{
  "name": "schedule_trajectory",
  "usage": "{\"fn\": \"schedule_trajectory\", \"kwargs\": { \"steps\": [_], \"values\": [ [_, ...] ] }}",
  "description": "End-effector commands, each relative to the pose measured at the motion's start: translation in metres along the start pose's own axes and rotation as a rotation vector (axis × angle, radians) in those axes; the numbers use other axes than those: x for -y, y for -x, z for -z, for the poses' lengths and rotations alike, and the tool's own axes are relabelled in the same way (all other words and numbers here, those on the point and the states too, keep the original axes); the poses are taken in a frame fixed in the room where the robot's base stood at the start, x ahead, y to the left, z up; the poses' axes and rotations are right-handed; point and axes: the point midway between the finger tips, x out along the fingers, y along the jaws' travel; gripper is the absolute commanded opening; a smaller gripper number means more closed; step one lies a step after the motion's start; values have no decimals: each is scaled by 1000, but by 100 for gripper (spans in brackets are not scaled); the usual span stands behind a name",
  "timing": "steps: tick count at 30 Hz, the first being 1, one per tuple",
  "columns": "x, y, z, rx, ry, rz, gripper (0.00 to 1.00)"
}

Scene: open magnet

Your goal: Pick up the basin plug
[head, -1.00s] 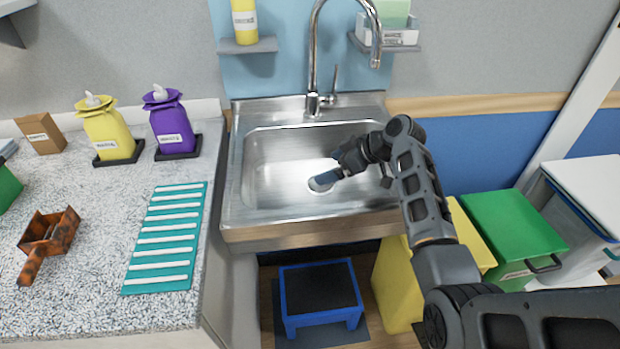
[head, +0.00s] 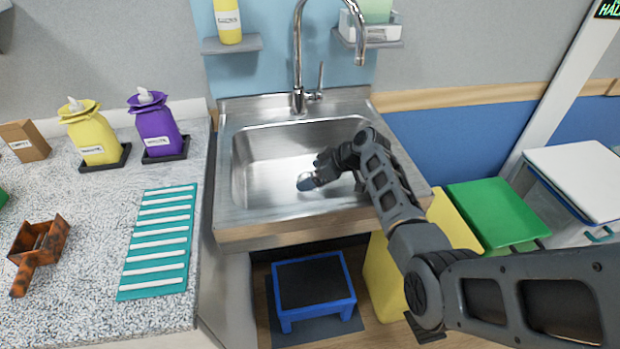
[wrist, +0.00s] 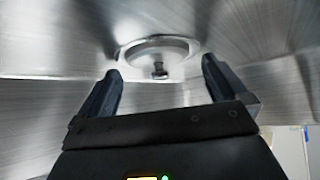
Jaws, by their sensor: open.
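The basin plug (wrist: 158,48) shows in the wrist view as a round metal disc with a small knob, set in the floor of the steel sink (head: 240,175). My gripper (wrist: 160,72) is open and empty, with one finger on each side of the view of the plug's knob. The fingers look short of the plug, but the exact gap is hard to judge. In the head view my gripper (head: 318,178) is inside the basin, over the drain area, and it hides part of the plug.
A tall faucet (head: 298,60) rises at the back of the sink. The sink walls surround my gripper. A counter (head: 90,230) with a teal striped mat (head: 160,240) lies left. A yellow bin (head: 385,275) and a green-lidded bin (head: 495,210) stand right.

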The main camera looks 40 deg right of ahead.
Motion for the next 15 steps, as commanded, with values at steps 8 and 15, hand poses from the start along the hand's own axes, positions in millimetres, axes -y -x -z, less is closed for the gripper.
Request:
{"fn": "schedule_trajectory", "kwargs": {
  "steps": [8, 15],
  "values": [
    [0, 0, 0, -1, 0, 0, 85],
    [0, 0, 0, -1, 0, 0, 62]
  ]
}}
